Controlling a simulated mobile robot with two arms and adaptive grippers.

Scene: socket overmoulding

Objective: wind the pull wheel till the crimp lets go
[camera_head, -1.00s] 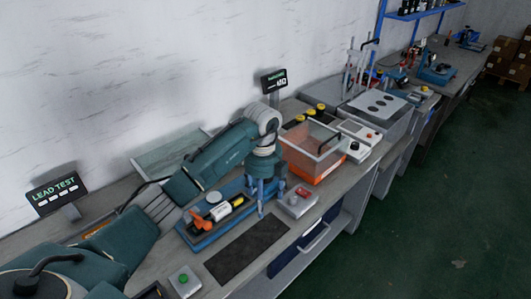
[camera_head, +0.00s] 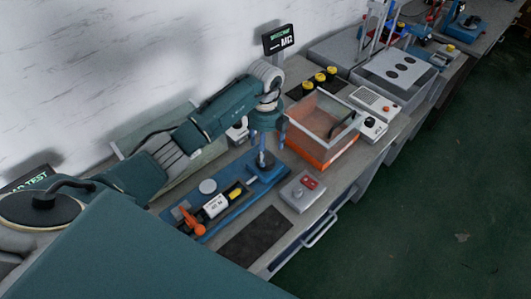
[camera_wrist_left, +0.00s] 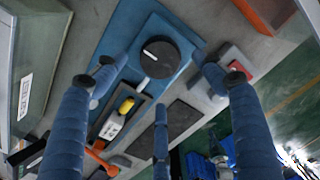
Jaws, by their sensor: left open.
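The pull wheel (camera_wrist_left: 160,58) is a black disc with a white mark, at one end of the blue pull tester (camera_wrist_left: 112,45). In the head view the tester (camera_head: 240,213) lies along the bench, with an orange lever (camera_head: 192,222), a white unit (camera_head: 215,205) and a yellow part (camera_head: 236,194). My left gripper (camera_head: 265,148) points down over the wheel end. In the left wrist view its three blue fingers (camera_wrist_left: 156,85) are spread, with the wheel between and beyond them, and nothing is held. I cannot tell the finger-to-wheel gap. The crimp itself is too small to make out. My right gripper is out of view.
A grey box with a red button (camera_head: 303,190) stands right of the tester. A dark mat (camera_head: 255,235) lies in front. A clear-walled orange bin (camera_head: 322,130) stands beyond. A glass panel (camera_head: 135,137) stands behind, near the wall.

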